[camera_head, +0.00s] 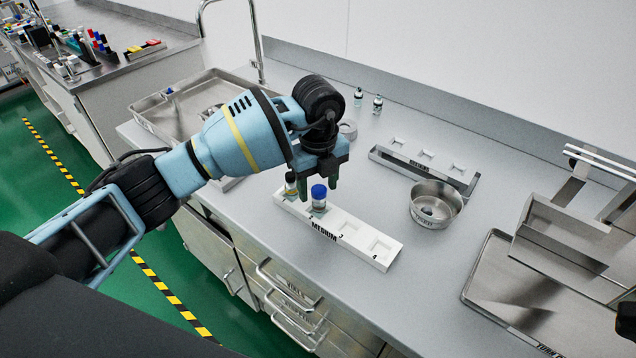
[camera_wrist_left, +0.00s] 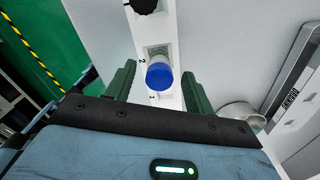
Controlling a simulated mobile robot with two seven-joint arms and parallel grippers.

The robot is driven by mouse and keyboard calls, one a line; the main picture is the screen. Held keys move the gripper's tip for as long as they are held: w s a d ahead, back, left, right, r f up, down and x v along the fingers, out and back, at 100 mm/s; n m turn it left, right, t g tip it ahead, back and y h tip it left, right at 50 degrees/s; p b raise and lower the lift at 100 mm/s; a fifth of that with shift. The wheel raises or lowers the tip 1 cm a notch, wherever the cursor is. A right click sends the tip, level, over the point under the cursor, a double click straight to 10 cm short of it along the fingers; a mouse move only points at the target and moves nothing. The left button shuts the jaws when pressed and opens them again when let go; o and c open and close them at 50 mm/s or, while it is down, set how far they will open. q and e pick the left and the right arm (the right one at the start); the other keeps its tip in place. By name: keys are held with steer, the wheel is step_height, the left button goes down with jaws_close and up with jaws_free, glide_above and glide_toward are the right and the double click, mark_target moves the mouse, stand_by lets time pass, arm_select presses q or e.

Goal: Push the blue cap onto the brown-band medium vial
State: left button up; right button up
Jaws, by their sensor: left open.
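The blue cap (camera_head: 319,192) sits on top of a vial (camera_head: 319,205) in slot 2 of the white MEDIUM rack (camera_head: 350,230). Whether the cap is fully seated cannot be told, and the vial's band is not clear. In the left wrist view the blue cap (camera_wrist_left: 159,76) shows over the pale vial (camera_wrist_left: 158,54). My left gripper (camera_head: 318,182) is open above the rack, pointing down. Its green fingers stand on either side of the cap, apart from it, also in the left wrist view (camera_wrist_left: 157,88). A dark part at the right edge may be my right gripper (camera_head: 627,318).
A black-capped vial (camera_head: 291,185) stands in slot 1, close beside the left gripper. Slots 3 and 4 are empty. Behind are another rack (camera_head: 425,168), a steel bowl (camera_head: 436,204) and two small vials (camera_head: 377,104). A steel tray (camera_head: 510,290) lies at right.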

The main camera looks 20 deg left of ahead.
arm_select(q)
step_height(320, 180, up, 8)
steer(key=shift+f, duration=0.1)
stand_by(0.4)
